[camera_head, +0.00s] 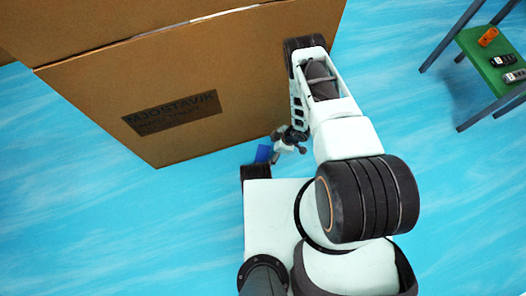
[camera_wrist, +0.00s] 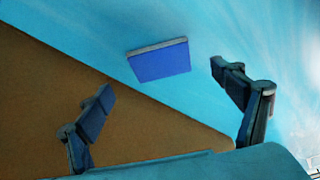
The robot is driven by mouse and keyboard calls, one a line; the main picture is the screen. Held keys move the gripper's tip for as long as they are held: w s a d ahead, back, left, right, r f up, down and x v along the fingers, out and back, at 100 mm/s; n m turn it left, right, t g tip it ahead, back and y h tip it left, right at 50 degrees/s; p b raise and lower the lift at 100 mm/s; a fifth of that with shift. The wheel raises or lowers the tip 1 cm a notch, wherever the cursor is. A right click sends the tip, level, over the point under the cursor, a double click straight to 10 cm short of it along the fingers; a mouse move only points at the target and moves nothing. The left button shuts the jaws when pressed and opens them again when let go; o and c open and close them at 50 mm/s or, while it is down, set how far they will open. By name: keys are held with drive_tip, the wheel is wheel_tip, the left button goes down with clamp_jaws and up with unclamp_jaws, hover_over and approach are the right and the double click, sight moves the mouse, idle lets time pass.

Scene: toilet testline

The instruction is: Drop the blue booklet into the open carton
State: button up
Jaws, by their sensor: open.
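The blue booklet (camera_head: 262,153) lies on the blue floor close beside the carton, partly hidden by my body in the head view. In the wrist view the booklet (camera_wrist: 160,64) is seen whole, beyond and between my spread fingers, not touching them. My gripper (camera_head: 288,152) is open and empty, pointing down near the booklet, just right of it in the head view. Its fingers also frame the wrist view (camera_wrist: 160,80). The large brown carton (camera_head: 230,70) stands at the upper left with a dark printed label. Its inside cannot be made out.
The carton wall (camera_wrist: 40,95) fills the lower left of the wrist view, close to my left finger. A green-topped table (camera_head: 485,60) with several small items, one orange (camera_head: 488,37), stands at the upper right. The floor between is clear.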

drive_tip(key=b+x, duration=0.3)
drive_tip(key=x, duration=0.3)
drive_tip(key=shift+s+a+r, duration=0.1)
drive_tip(key=shift+a, duration=0.05)
drive_tip(key=shift+r, duration=0.1)
drive_tip(key=c, duration=1.4)
drive_tip(key=shift+o, duration=0.2)
drive_tip(key=shift+r, duration=0.15)
